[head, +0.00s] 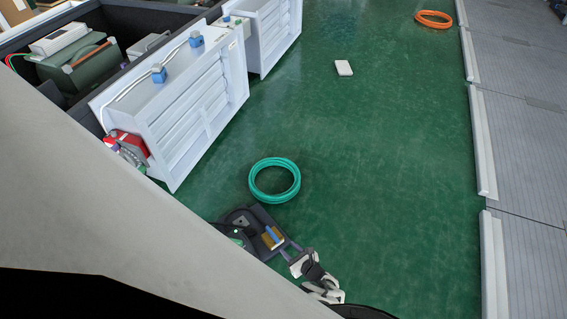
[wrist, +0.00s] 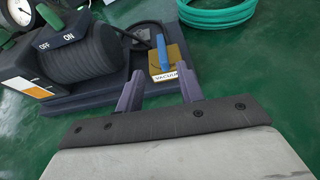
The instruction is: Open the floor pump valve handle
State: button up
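The floor pump (wrist: 85,58) sits on a dark base plate, with a dark ribbed motor body and OFF/ON lettering. Its valve is a brass block (wrist: 178,56) with a partly readable "VACUU" label and a blue handle (wrist: 163,52) lying across its top. The blue handle also shows in the head view (head: 273,233), where the pump is partly hidden by a large pale shape in front. My gripper (wrist: 160,90) is open and empty, its two purple-grey fingers apart. The fingertips are just on the near side of the valve, and the handle lies ahead of the gap; I cannot tell whether anything touches.
A coiled green hose (head: 274,180) lies on the green floor beyond the pump. White louvred boxes (head: 180,105) stand at the left, with a red device (head: 128,146) near them. A white block (head: 343,68) and an orange coil (head: 433,19) lie farther off. The middle floor is clear.

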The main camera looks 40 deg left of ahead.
jog(key=b+x, duration=0.4)
jog(key=x, duration=0.2)
jog(key=f+b+x, duration=0.1)
jog(key=b+x, duration=0.3)
jog(key=x, duration=0.1)
jog(key=shift+w+a+f+b, duration=0.1)
jog(key=shift+f+b, duration=0.15)
jog(key=shift+b, duration=0.15)
jog(key=shift+w+a+f+b, duration=0.1)
jog(key=shift+w+a+b, duration=0.1)
jog(key=shift+a, duration=0.15)
jog(key=shift+w+a+b, duration=0.1)
jog(key=shift+a+b, duration=0.1)
jog(key=shift+a, duration=0.2)
jog(key=shift+s, duration=0.1)
grip_shut()
